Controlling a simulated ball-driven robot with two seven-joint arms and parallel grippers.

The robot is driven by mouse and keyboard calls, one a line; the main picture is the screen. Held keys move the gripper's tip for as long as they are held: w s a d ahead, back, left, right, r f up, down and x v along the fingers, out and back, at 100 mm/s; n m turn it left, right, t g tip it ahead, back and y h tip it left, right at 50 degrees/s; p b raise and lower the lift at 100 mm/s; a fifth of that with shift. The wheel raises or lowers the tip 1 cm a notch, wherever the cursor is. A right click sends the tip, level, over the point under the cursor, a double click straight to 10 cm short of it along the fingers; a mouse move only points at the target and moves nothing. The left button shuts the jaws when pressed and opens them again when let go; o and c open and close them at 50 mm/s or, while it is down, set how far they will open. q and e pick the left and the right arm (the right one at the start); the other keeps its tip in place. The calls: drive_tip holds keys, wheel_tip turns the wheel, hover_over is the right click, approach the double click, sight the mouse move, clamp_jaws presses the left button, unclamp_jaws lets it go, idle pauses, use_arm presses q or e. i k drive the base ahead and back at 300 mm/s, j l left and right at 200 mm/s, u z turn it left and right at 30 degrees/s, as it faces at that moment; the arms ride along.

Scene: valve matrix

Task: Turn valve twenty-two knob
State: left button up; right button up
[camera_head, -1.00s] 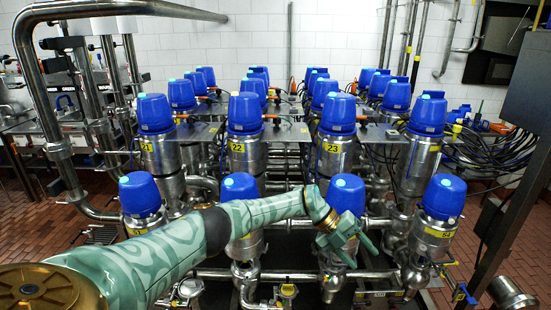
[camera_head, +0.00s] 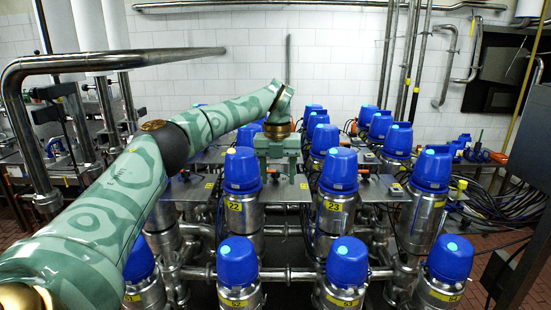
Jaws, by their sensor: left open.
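Valve twenty-two has a blue domed knob (camera_head: 242,172) with a pale dot on top. Its steel body carries a yellow label "22" (camera_head: 235,206). It stands upright in the second row, left of the middle. My left arm reaches in from the left, above the valves. My left gripper (camera_head: 277,166) points down with its two green fingers apart and empty. In the picture it is just to the right of the knob's upper part and seems to lie beyond it. I cannot tell whether it touches anything. My right gripper is not in view.
Valve 23 (camera_head: 339,172) stands to the right, with another blue-topped valve (camera_head: 431,170) beyond it. A front row includes valve 52 (camera_head: 237,263) and a neighbour (camera_head: 347,262). More valves stand behind. A thick steel pipe (camera_head: 100,62) runs along the upper left.

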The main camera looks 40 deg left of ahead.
sight(276, 176)
drive_tip(key=i+j, duration=0.85)
drive_tip(key=j, duration=0.25)
